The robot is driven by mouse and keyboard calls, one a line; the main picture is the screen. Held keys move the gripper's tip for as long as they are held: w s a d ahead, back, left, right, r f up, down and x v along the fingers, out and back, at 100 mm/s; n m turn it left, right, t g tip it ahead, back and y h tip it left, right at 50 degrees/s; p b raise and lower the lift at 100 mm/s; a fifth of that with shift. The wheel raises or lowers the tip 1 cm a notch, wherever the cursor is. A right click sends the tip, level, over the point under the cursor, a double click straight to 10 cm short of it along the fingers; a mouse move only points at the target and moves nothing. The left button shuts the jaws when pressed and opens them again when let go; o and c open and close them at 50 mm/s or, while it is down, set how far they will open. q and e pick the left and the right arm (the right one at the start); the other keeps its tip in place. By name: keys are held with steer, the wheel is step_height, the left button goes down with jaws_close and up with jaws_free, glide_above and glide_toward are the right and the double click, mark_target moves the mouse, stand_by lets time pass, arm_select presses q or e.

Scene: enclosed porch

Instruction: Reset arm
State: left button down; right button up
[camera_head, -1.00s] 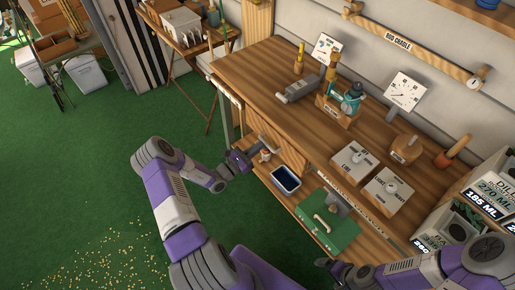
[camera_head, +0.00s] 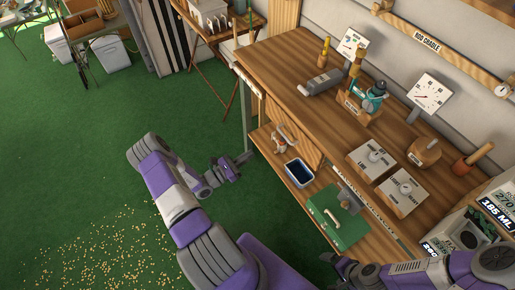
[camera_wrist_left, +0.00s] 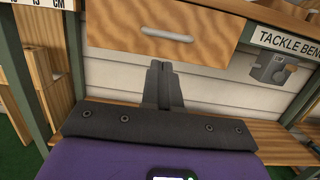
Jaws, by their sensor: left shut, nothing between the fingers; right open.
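My left gripper (camera_head: 246,157) is shut and empty, in front of the left end of the tackle bench, over the green floor. In the left wrist view its dark fingers (camera_wrist_left: 163,86) are together, pointing at pale boards below a wooden drawer front (camera_wrist_left: 165,28) with a grey handle. My right gripper (camera_head: 328,258) is open at the bottom of the head view, left of its purple forearm and near the green box. Its fingers are small there and nothing shows between them.
The wooden bench top (camera_head: 290,65) holds a teal reel, labelled boxes and dials. Its lower shelf (camera_head: 262,140) carries a blue-lined tray (camera_head: 299,173) and a green box (camera_head: 338,222). Open green floor (camera_head: 100,130) lies left, with scattered yellow grains (camera_head: 110,245).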

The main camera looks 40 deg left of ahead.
arm_select(q)
steer(key=shift+s+a+f, duration=0.1)
steer(key=shift+s+a, duration=0.05)
steer(key=shift+s, duration=0.3)
steer(key=d+f+m+g+h, duration=0.2)
steer(key=d+m+g+h, duration=0.35)
steer(key=d, duration=0.65)
steer(key=s+d+f+m+g+y, duration=0.3)
steer(key=s+d+m+g, duration=0.2)
steer(key=d+m, duration=0.3)
steer(key=s+d+f+m+g+y, duration=0.3)
steer(key=d+m+g, duration=0.5)
steer(key=m, duration=0.8)
steer(key=s+d+y, duration=0.1)
steer(key=s, duration=0.1)
steer(key=shift+s, duration=0.4)
steer(key=shift+y, duration=0.25)
